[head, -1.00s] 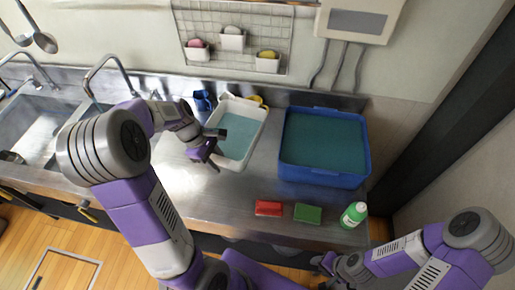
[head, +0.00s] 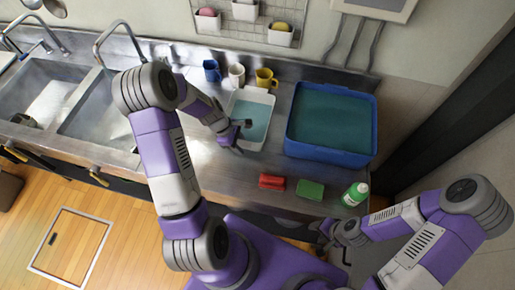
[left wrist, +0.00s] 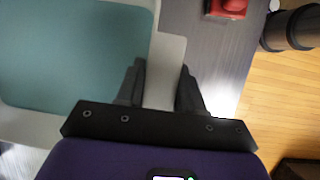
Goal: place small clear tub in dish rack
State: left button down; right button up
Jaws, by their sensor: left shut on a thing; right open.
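A small white tub (head: 251,147) with a teal interior is on or just above the steel counter, left of the blue tub; I cannot tell if it touches the counter. It does not look clear. In the left wrist view the white tub's rim (left wrist: 166,70) runs between the fingers of the left gripper (left wrist: 160,88). My right gripper (head: 337,246) is open and empty, in front of the counter's right part. I see no clear dish rack on the counter.
A large blue tub (head: 372,130) with a teal interior stands at the right. Blue (head: 212,70), white (head: 236,76) and yellow (head: 265,78) mugs stand behind the white tub. A red block (head: 272,181), green sponge (head: 310,189) and green bottle (head: 355,194) line the front edge. Sinks are left.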

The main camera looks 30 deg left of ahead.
pick_arm(q)
jog(key=d+f, duration=0.1)
jog(key=d, duration=0.1)
jog(key=w+d+f, duration=0.1)
jog(key=d, duration=0.1)
jog(key=w+d+f, duration=0.1)
jog(key=d+f, duration=0.1)
jog(key=shift+w, duration=0.25)
jog(key=c, duration=0.7)
grip_release()
jog(key=shift+s+f, duration=0.1)
